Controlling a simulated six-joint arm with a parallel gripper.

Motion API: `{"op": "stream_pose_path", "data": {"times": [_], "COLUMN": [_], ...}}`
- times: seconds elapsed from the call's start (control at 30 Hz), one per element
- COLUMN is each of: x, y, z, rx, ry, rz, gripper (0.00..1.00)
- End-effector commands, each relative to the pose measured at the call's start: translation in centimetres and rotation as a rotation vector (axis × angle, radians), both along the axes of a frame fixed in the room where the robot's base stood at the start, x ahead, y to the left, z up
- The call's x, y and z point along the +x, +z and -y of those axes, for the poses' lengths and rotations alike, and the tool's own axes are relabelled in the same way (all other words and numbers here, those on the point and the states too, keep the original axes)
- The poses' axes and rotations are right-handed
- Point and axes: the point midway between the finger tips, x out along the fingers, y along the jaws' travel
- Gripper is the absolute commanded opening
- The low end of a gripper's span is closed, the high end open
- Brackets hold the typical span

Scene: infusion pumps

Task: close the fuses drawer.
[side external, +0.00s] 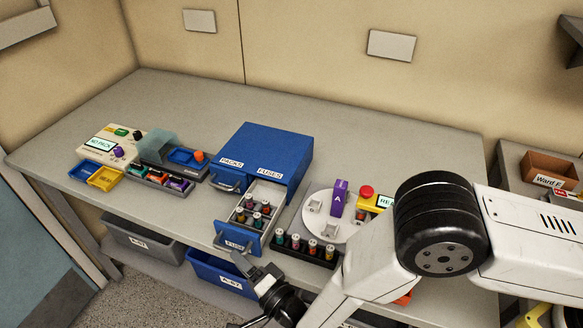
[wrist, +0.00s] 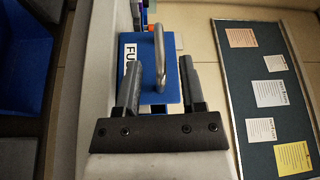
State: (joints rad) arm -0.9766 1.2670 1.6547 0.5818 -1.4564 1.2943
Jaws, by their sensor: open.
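The blue cabinet (side external: 264,150) stands on the bench with labels PACKS and FUSES. Its fuses drawer (side external: 252,217) is pulled out toward the front and holds several small coloured fuses. The drawer's blue front with its grey handle also shows in the wrist view (wrist: 152,68). The packs drawer (side external: 228,180) is on the left of the cabinet; I cannot tell whether it is fully shut. My gripper (side external: 256,268) is open and empty just in front of the fuses drawer's front. In the wrist view my fingers (wrist: 158,85) are apart, on either side of the handle; contact is unclear.
A black rack (side external: 305,250) of several fuses stands right of the drawer, beside a round white plate (side external: 330,215) with a purple block. A pump (side external: 108,145) and trays stand at left. Blue bin (side external: 220,275) sits below the bench edge.

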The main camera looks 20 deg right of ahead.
Motion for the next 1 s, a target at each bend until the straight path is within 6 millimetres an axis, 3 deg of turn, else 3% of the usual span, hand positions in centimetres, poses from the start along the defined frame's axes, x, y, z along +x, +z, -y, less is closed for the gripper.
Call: {"op": "stream_pose_path", "data": {"times": [0.4,0.8,0.83,0.9,1.0], "x": [3.7,4.2,4.2,4.2,4.2], "y": [0.3,0.3,0.3,0.3,0.3], "z": [-1.6,-1.8,-1.8,-1.8,-1.8], "rx": [-0.001,-0.001,-0.001,-0.001,-0.001], "ry": [0.001,0.002,0.002,0.001,0.001], "rz": [0.0,0.0,0.0,0.0,0.0], "gripper": [0.51,0.51,0.48,0.26,0.0]}}
